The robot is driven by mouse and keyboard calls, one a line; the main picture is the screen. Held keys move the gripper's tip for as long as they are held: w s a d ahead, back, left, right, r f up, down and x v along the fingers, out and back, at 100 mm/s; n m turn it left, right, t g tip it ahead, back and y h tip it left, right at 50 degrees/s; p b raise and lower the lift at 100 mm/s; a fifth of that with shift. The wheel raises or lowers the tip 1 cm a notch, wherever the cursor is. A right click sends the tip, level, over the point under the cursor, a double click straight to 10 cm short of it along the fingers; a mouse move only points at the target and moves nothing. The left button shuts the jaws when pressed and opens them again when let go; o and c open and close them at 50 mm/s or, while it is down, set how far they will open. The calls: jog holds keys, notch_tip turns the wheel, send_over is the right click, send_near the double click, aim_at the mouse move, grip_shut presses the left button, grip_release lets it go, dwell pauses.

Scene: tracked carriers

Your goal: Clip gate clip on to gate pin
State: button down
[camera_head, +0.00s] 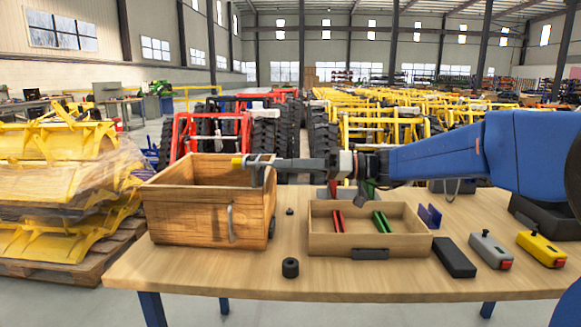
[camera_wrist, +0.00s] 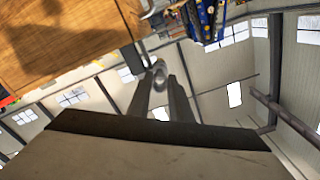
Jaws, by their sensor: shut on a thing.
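A wooden box (camera_head: 195,228) stands at the left of the table with a grey curved handle (camera_head: 231,223) on its front. My gripper (camera_head: 262,165) is over the box's right end, at about rim height. It is shut on a small grey piece (camera_wrist: 159,76), seen between the fingertips in the wrist view; it may be the gate clip, but its shape is unclear. A yellow-tipped piece (camera_head: 237,162) shows just left of the fingers, above the box. I cannot make out the gate pin or tell whether the held piece touches the box.
A shallow wooden tray (camera_head: 330,246) with red and green parts stands right of the box. A black cylinder (camera_head: 290,268) is in front. A black block (camera_head: 454,258), grey box (camera_head: 490,251) and yellow box (camera_head: 541,249) are at the right. The table's front strip is clear.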

jog(key=shift+a, duration=0.85)
dwell(1.1)
jog(key=c, duration=1.5)
grip_release()
jog(key=d, duration=1.7)
jog(key=s+f+m+h, duration=0.6)
jog(key=s+f+h, duration=0.3)
jog(key=s+f, duration=0.8)
jog(key=s+d+f+m+t+h, duration=0.1)
jog(key=s+d+f+m+h, duration=0.1)
jog(key=s+d+f+h, duration=0.1)
jog(key=s+d+f+m+t+h, duration=0.1)
jog(key=s+d+f+h, duration=0.2)
jog(key=s+d, duration=0.2)
jog(key=s+d+f+m+t+h, duration=0.2)
jog(key=s+d+f+h, duration=0.1)
jog(key=s+d, duration=0.2)
jog(key=shift+d+f+m, duration=0.2)
jog(key=shift+d+m, duration=0.1)
jog(key=shift+d, duration=1)
